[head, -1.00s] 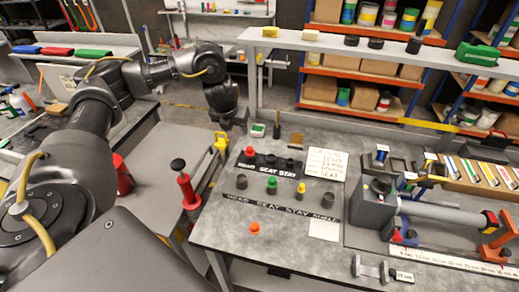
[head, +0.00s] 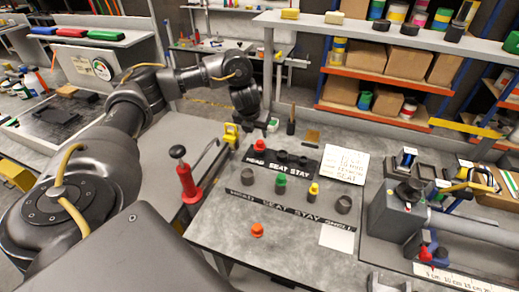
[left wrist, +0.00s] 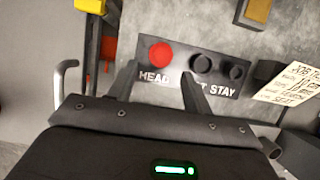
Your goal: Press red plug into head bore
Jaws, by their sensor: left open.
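The red plug (head: 260,145) stands at the HEAD place of a black strip lettered HEAD SEAT STAY (head: 282,160). Its round red top also shows in the left wrist view (left wrist: 161,54). How deep it sits in the bore, I cannot tell. Two dark round pieces are at SEAT (left wrist: 201,63) and STAY (left wrist: 236,72). My left gripper (head: 263,124) is just above and behind the red plug in the head view. In the left wrist view my left gripper (left wrist: 158,74) is open and empty, its fingers apart with the plug's top just beyond them. My right gripper is not in view.
A second lettered strip (head: 290,208) lies in front, with a green plug (head: 281,183), a yellow plug (head: 313,191) and dark rings beside it. An orange plug (head: 257,230) lies nearer. A white card (head: 345,163) and a grey clamp block (head: 395,210) stand right.

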